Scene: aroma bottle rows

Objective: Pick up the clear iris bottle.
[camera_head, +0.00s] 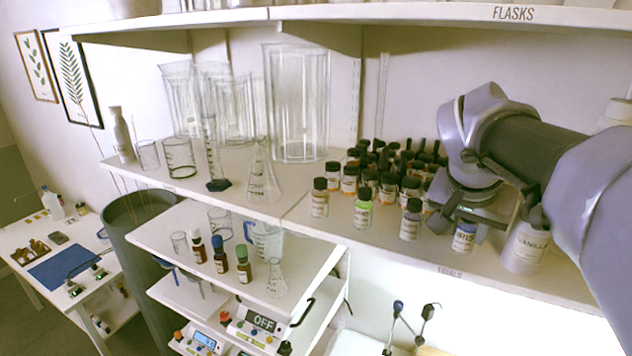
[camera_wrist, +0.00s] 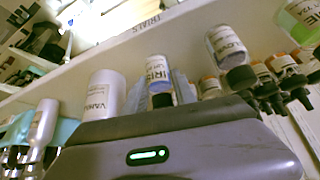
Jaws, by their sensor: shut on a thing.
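The clear iris bottle (camera_head: 464,237) has a white IRIS label and a bluish lower part. It is near the front edge of the upper shelf, between a lavender-tinted bottle (camera_head: 410,219) and a white VANILLA bottle (camera_head: 525,248). My gripper (camera_head: 468,217) comes from above and is shut on the iris bottle; it hides the cap in the head view. In the wrist view, which is upside down, the iris bottle (camera_wrist: 157,74) sits between the pale finger pads of my gripper (camera_wrist: 158,92). I cannot tell whether its base touches the shelf.
Several dark-capped bottles (camera_head: 390,187) crowd the shelf behind and left. A green bottle (camera_head: 363,208) stands in the front row. Glass cylinders and a conical flask (camera_head: 262,180) stand further left. The FLASKS shelf (camera_head: 400,14) hangs above. The shelf's front edge (camera_head: 450,271) is close.

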